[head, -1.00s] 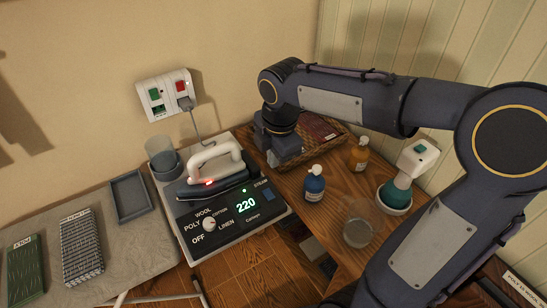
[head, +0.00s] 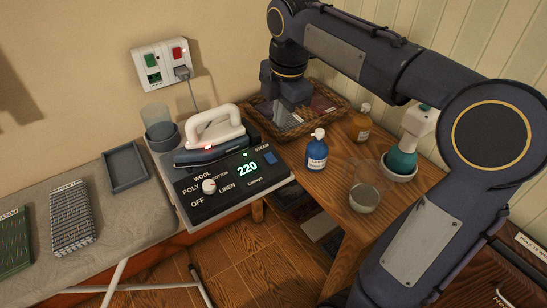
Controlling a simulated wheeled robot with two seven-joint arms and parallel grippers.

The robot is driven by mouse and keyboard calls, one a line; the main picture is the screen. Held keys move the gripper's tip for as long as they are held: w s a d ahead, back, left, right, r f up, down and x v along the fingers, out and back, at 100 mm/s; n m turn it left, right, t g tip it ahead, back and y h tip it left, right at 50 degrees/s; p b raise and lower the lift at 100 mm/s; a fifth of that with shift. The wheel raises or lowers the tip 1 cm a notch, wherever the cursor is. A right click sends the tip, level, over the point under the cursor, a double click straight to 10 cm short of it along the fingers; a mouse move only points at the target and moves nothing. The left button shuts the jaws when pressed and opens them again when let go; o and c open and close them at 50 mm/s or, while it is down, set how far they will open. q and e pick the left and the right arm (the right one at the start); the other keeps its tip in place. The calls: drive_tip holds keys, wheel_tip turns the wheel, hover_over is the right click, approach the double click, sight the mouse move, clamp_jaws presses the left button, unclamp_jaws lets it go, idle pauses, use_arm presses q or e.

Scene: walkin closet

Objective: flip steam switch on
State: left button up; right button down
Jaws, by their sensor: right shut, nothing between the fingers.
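The iron station's black control panel (head: 228,180) sits in the middle left. The steam switch (head: 271,158) is a small blue rocker under the STEAM label at the panel's right end. Its position is too small to tell. The green display (head: 246,169) reads 220, with a small green light above it. A white-handled iron (head: 213,128) rests behind the panel with a red light lit. My right gripper (head: 283,112) is shut and empty, pointing down over the wicker tray, behind and right of the switch and apart from it. My left gripper is out of view.
A wicker tray (head: 325,108), blue bottle (head: 317,153), amber bottle (head: 361,124), glass (head: 364,195) and green-and-white bottle (head: 402,158) stand on the wooden table right of the panel. A wall outlet (head: 162,63) with a plugged cord is behind. A grey tray (head: 124,167) lies left.

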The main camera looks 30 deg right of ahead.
sight(274, 162)
drive_tip(key=f, duration=0.4)
drive_tip(key=w+f+b, duration=0.1)
drive_tip(key=f, duration=0.4)
drive_tip(key=w+f, duration=0.1)
drive_tip(key=f, duration=0.4)
drive_tip(key=shift+w+a+b, duration=0.1)
drive_tip(key=shift+b, duration=0.2)
drive_tip(key=shift+r, duration=0.1)
drive_tip(key=shift+f, duration=0.25)
